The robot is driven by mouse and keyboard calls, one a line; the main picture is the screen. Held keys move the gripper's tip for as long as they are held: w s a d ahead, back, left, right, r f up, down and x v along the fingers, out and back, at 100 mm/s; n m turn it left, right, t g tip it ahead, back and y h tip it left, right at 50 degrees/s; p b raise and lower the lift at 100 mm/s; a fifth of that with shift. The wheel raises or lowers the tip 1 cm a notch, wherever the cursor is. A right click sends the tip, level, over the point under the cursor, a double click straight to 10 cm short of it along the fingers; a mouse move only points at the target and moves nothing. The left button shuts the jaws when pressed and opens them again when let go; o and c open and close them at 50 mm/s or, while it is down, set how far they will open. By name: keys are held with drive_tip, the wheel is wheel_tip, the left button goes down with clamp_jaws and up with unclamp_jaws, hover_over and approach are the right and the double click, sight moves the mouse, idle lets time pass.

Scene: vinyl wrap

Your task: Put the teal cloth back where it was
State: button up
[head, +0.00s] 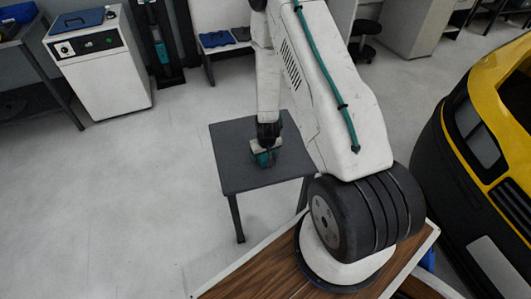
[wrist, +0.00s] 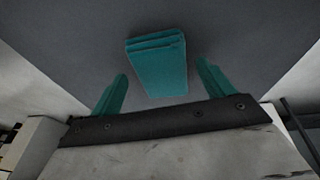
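The folded teal cloth (wrist: 158,72) lies on the dark grey table (head: 235,172) in the wrist view, its stacked layers showing at the far edge. My gripper (wrist: 161,68) is open above the table, with one teal finger on each side of the cloth. A gap shows between each finger and the cloth, so it is not gripped. In the head view my gripper (head: 264,160) is low over the middle of the table. The teal there cannot be clearly told apart as fingers or cloth.
A white cabinet (head: 105,75) with a blue item (head: 77,20) on top stands at the back left. A low bench (head: 208,62) holds a blue item (head: 215,39) and a dark one. A yellow car (head: 490,130) stands at right. Open floor surrounds the table's left side.

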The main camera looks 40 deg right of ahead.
drive_tip(key=shift+r, duration=0.15)
drive_tip(key=s+a+r+n+y, duration=0.15)
drive_tip(key=a+r, duration=0.25)
drive_tip(key=r, duration=0.7)
drive_tip(key=s+a+r, duration=0.2)
drive_tip(key=a+r, duration=0.2)
drive_tip(key=r, duration=0.8)
drive_tip(key=s+a+r+y, duration=0.15)
drive_tip(key=a+r, duration=0.25)
drive_tip(key=r, duration=0.7)
drive_tip(key=s+a+r, duration=0.2)
drive_tip(key=s+r, duration=0.5)
drive_tip(key=s, duration=0.4)
drive_tip(key=s+a+r+n+g+h, duration=0.1)
drive_tip(key=s+a+r, duration=0.1)
drive_tip(key=s+r, duration=0.6)
drive_tip(key=shift+s+a+g, duration=0.2)
drive_tip(key=shift+s+g, duration=0.1)
drive_tip(key=shift+s, duration=1.05)
drive_tip(key=shift+n, duration=0.25)
